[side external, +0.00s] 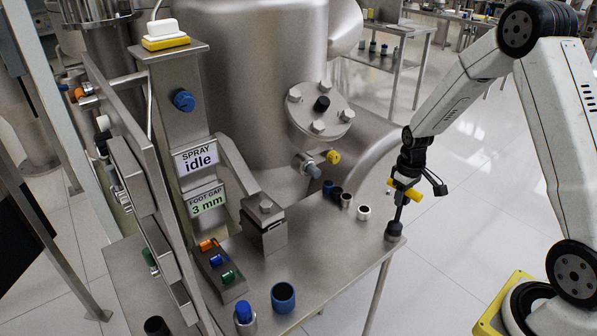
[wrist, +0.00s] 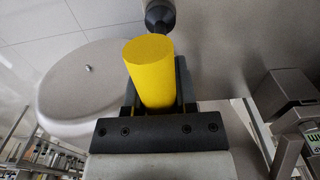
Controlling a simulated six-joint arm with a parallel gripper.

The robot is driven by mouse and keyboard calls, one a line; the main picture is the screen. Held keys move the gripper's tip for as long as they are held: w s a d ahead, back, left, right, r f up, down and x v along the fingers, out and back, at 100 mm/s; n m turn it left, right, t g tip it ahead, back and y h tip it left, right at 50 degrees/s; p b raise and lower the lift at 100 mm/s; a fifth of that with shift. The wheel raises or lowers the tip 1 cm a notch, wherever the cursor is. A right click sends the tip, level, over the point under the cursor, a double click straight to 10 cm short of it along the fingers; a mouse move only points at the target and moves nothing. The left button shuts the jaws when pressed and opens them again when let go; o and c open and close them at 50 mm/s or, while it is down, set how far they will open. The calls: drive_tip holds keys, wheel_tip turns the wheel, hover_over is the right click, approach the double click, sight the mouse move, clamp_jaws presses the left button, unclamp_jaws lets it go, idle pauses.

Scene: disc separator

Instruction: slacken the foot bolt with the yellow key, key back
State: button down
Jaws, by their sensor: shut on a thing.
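The yellow key (side external: 413,193) has a yellow crossbar handle and a dark shaft that points down. Its handle fills the middle of the wrist view (wrist: 150,72). My gripper (side external: 405,181) is shut on the handle. The shaft's lower end is at a dark round holder (side external: 394,231) on the table's right corner; I cannot tell whether it sits inside or just above. The foot bolt (side external: 265,205) is a hex head on top of the metal foot block (side external: 268,232), well left of my gripper. The sign reads "FOOT GAP 3 mm" (side external: 207,201).
The steel table (side external: 325,255) carries several small dark and pale cups (side external: 346,200) between foot block and key. A tray with coloured handles (side external: 222,272), a blue cup (side external: 283,298) and a blue-capped bottle (side external: 244,314) stand at front. The spray sign reads "idle" (side external: 196,159). The tank (side external: 255,90) rises behind.

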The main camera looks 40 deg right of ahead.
drive_tip(key=shift+r, duration=2.45)
drive_tip(key=w+a+r, duration=0.1)
drive_tip(key=w+a, duration=0.1)
drive_tip(key=a, duration=0.6)
drive_tip(key=w+a+r, duration=0.1)
drive_tip(key=a+r, duration=0.1)
drive_tip(key=a, duration=0.6)
drive_tip(key=w+a+r+n, duration=0.3)
drive_tip(key=w+a+r, duration=0.2)
drive_tip(key=w, duration=0.3)
drive_tip(key=w+a+r+n, duration=0.3)
drive_tip(key=w+a+r, duration=0.2)
drive_tip(key=w+a, duration=0.3)
drive_tip(key=shift+w+r, duration=0.3)
drive_tip(key=shift+w, duration=0.25)
drive_tip(key=shift+f, duration=0.15)
drive_tip(key=shift+f, duration=2.1)
